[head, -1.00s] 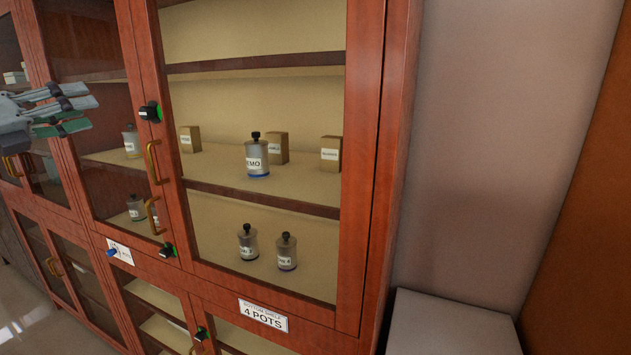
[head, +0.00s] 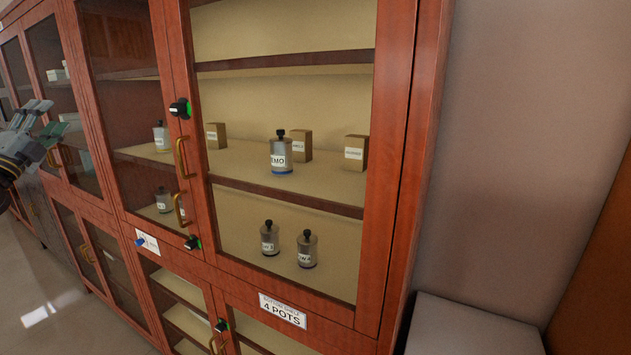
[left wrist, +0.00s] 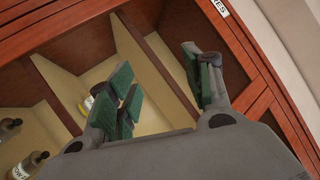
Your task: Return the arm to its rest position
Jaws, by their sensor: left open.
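My left gripper (head: 42,128) is at the left edge of the head view, in front of the cabinet's left part. It is open with nothing between its fingers. In the left wrist view its green-padded fingers (left wrist: 165,92) are spread apart, with cabinet shelves behind them. Much of my left arm is outside the head view. My right gripper is not in view.
A red wooden glass-door cabinet (head: 395,170) fills the middle and left. Behind its glass stand a pot (head: 281,155) with a blue base, several other pots and small boxes (head: 355,152). A pale low block (head: 470,325) stands at lower right. Floor shows at lower left.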

